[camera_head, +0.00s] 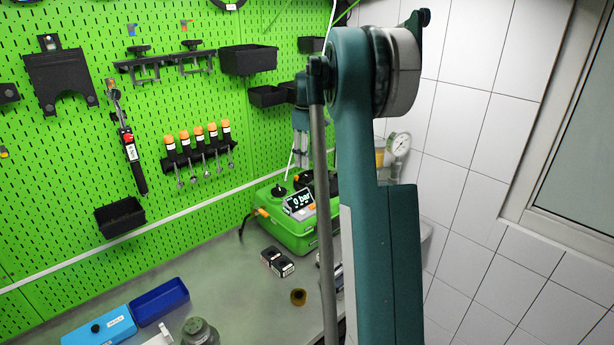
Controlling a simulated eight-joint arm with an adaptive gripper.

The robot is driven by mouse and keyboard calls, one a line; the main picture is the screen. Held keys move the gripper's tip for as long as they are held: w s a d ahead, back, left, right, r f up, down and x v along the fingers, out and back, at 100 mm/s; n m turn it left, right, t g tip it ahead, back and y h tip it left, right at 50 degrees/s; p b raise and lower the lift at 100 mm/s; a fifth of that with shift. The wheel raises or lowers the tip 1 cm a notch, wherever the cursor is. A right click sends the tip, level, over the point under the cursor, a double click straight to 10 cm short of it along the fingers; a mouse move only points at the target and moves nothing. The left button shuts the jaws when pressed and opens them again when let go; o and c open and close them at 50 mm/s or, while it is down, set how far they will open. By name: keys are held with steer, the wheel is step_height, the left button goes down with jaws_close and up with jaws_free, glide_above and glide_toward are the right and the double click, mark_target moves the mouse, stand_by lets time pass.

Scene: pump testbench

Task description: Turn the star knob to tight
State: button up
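A green pump unit (290,233) stands on the bench against the green pegboard. A display on it (299,202) reads "9 bar". A black knob (278,191) sits on top of the unit toward its left. Another dark part (304,177) lies just behind the display; I cannot tell which of these is the star knob. My gripper (300,160) appears grey and small, pointing down above the back of the unit. It is partly behind my arm, and its fingers are too small to tell open from shut or whether they touch anything. My arm hides the unit's right side.
Tools and black bins (248,60) hang on the pegboard. A gauge (398,144) is at the right wall.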

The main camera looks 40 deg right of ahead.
mark_target(307, 176)
steer(key=shift+f, duration=3.9)
steer(key=c, duration=0.9)
